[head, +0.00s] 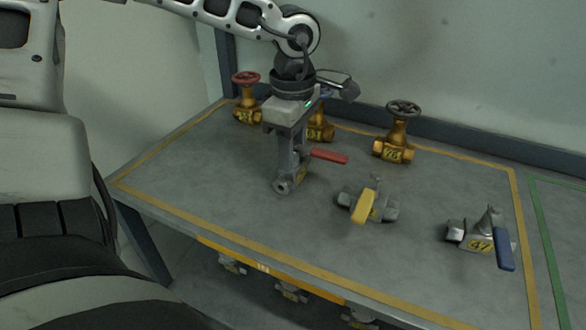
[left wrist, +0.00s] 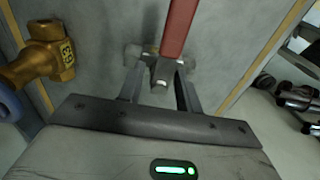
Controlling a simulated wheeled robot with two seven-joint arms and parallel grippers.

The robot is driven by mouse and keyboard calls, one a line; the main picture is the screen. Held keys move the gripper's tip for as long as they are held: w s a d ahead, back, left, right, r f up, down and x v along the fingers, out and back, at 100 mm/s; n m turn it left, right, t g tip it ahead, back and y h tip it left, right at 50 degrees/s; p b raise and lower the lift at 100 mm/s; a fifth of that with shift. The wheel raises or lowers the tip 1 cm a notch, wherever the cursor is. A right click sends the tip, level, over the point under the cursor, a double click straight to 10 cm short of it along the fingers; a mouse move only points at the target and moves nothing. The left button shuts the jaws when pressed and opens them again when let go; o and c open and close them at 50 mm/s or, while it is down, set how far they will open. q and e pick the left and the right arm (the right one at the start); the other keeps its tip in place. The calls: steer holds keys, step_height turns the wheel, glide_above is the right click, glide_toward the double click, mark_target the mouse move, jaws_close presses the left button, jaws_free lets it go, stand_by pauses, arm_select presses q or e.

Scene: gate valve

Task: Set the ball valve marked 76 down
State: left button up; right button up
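My left gripper (head: 289,168) points down over the table. It appears shut on a grey ball valve (head: 283,186) with a red lever handle (head: 329,156). A yellow tag on this valve is partly covered by the fingers, and I cannot read its number. In the left wrist view the valve (left wrist: 160,74) sits between the two fingertips, with its red lever (left wrist: 178,28) running away from the gripper. The valve is at or just above the tabletop; I cannot tell if it touches. My right gripper is not in view.
On the table (head: 225,205) stand a yellow-handled valve (head: 362,206), a blue-handled valve (head: 480,240) marked 47, and brass valves, one red-wheeled (head: 246,100), one dark-wheeled (head: 398,130), one partly hidden behind my gripper (head: 322,129). The table's left front is clear. More valves (head: 232,265) sit below.

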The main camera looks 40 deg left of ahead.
arm_select(q)
jaws_close()
steer(key=shift+r, duration=0.1)
stand_by(1.1)
